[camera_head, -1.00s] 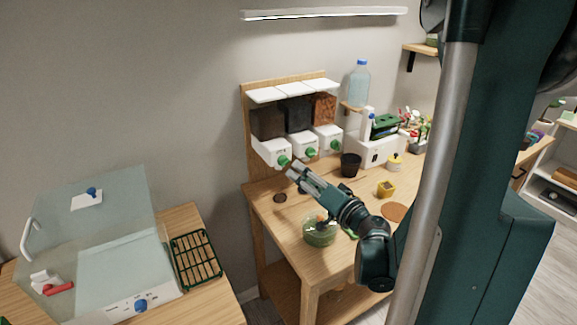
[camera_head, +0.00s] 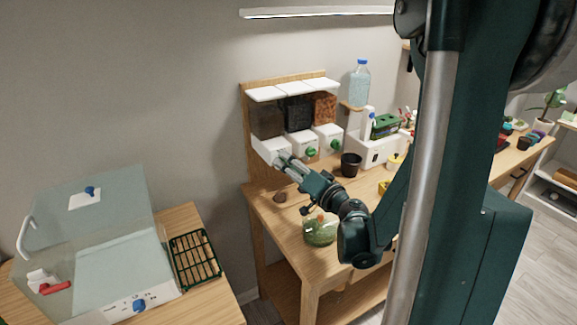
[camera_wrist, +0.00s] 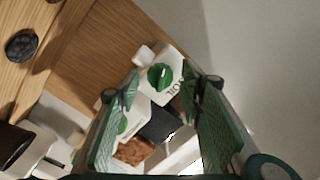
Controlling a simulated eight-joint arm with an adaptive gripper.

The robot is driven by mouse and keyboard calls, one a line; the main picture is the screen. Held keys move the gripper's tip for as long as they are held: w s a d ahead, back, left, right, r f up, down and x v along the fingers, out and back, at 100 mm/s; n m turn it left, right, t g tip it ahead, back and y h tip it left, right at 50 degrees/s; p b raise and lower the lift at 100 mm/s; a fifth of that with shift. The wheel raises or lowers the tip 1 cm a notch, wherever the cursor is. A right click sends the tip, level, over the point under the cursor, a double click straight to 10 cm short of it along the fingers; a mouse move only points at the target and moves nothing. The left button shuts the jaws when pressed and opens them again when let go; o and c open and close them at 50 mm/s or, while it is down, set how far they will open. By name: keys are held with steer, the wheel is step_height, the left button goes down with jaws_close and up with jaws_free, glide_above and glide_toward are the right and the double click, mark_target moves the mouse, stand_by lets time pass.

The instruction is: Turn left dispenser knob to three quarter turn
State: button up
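The left dispenser is a white housing (camera_head: 267,149) under a brown-filled bin on the wooden back panel. Its green round knob (camera_wrist: 160,77) shows in the wrist view. In the head view my gripper hides that knob. My gripper (camera_head: 283,160) points at the left dispenser's front. In the wrist view my gripper (camera_wrist: 161,88) is open and empty, with the knob framed between its two green-padded fingers. I cannot tell whether the fingertips reach past the knob's face. No finger visibly touches it.
The middle knob (camera_head: 310,152) and right knob (camera_head: 336,146) sit close to the right. A black pot (camera_head: 350,164), a glass bowl of green stuff (camera_head: 319,232) and a dark disc (camera_head: 279,197) stand on the wooden table (camera_head: 290,222). A glass-lidded box (camera_head: 105,250) is at left.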

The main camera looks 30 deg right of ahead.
steer(key=c, duration=0.9)
steer(key=shift+f+m+b, duration=0.1)
steer(key=shift+m+b, duration=0.55)
steer(key=shift+m, duration=0.55)
steer(key=shift+m+b, duration=0.35)
steer(key=shift+m, duration=0.85)
